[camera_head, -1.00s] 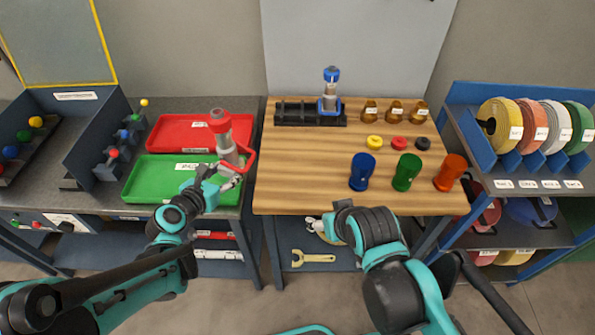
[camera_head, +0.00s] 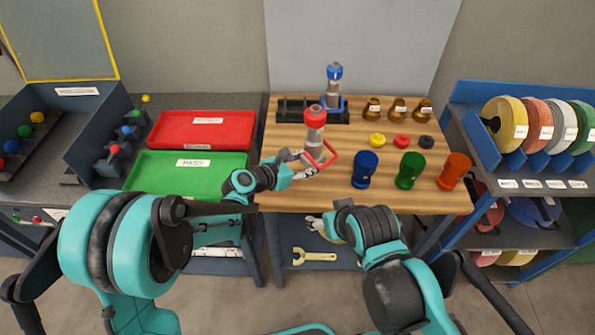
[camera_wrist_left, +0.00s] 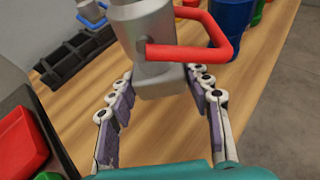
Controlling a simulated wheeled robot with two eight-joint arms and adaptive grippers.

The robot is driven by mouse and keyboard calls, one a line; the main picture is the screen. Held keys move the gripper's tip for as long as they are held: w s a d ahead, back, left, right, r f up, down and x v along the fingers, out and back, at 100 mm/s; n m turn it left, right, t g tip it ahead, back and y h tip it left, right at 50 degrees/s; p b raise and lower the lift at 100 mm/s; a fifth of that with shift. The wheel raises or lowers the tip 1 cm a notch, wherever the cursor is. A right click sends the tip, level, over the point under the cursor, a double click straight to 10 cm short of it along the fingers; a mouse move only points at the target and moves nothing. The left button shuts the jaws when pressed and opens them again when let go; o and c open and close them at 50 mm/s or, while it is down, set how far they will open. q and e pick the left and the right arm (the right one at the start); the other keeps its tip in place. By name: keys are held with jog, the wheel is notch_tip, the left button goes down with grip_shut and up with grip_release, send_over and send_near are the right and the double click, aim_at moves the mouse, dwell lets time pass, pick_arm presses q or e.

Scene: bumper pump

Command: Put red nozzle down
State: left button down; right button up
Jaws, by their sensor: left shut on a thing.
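The red nozzle (camera_head: 315,128) has a red cap, a grey body and a red loop handle. My left gripper (camera_head: 302,164) is shut on its grey body and holds it upright over the left part of the wooden table. In the left wrist view the nozzle (camera_wrist_left: 155,70) stands between the fingers of my left gripper (camera_wrist_left: 160,82), its red handle reaching right. I cannot tell whether its base touches the wood. My right gripper (camera_head: 318,226) is below the table's front edge; its fingers are too small to read.
A black rack (camera_head: 292,112) with a blue-capped nozzle (camera_head: 334,82) stands at the back of the wooden table (camera_head: 280,188). Blue (camera_head: 365,170), green (camera_head: 409,171) and orange (camera_head: 452,172) cups stand to the right. Red (camera_head: 185,132) and green (camera_head: 150,172) trays lie left.

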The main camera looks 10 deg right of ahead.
aim_at(297, 169)
pick_arm(q)
jog(key=w+f, duration=0.1)
jog(key=w+a, duration=0.1)
jog(key=w+a+f+b, duration=0.1)
jog(key=w, duration=0.1)
jog(key=shift+f, duration=0.35)
notch_tip(297, 169, down, 4)
jog(key=shift+f+b, duration=0.1)
jog(key=shift+b, duration=0.9)
jog(key=c, duration=0.7)
grip_release()
jog(key=shift+c, duration=0.2)
jog(key=shift+o, duration=0.2)
